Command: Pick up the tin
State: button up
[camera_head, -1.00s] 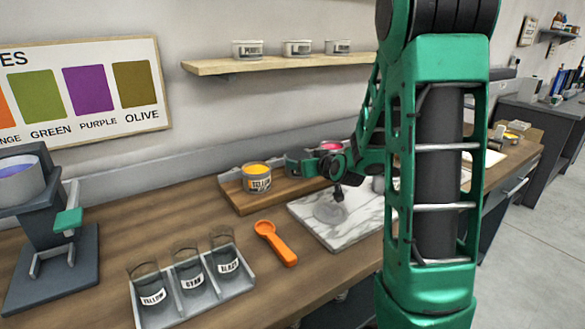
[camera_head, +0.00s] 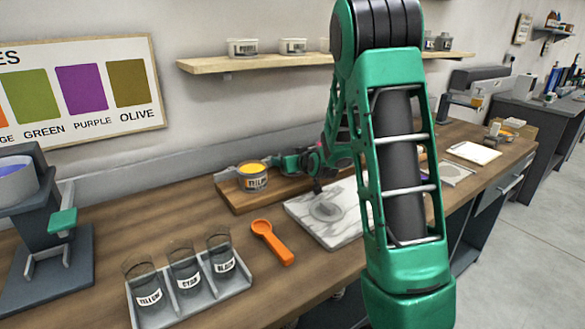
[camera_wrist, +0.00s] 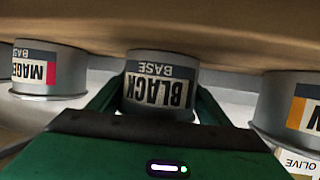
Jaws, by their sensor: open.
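The grey tin labelled BLACK BASE (camera_wrist: 160,82) stands between my gripper's (camera_wrist: 156,92) open green fingers in the wrist view, where it looks upside down. The fingers reach along both sides of it; I cannot tell whether they touch it. A MAGENTA tin (camera_wrist: 48,70) is to its left there, and an orange-yellow-labelled tin (camera_wrist: 288,104) to its right. In the head view the yellow tin (camera_head: 253,178) stands open on the wooden rack. My gripper (camera_head: 290,163) is just right of it, low at the rack, and it and my arm mostly hide the other tins.
A marble slab (camera_head: 298,212) lies before the rack. An orange scoop (camera_head: 272,243) and a grey tray of labelled cups (camera_head: 215,292) are on the bench (camera_head: 90,218). A shelf (camera_head: 200,64) with tins hangs above. A dispenser stand (camera_head: 48,255) is at left.

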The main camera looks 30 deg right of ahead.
jog(key=c, duration=1.1)
jog(key=shift+r, duration=0.1)
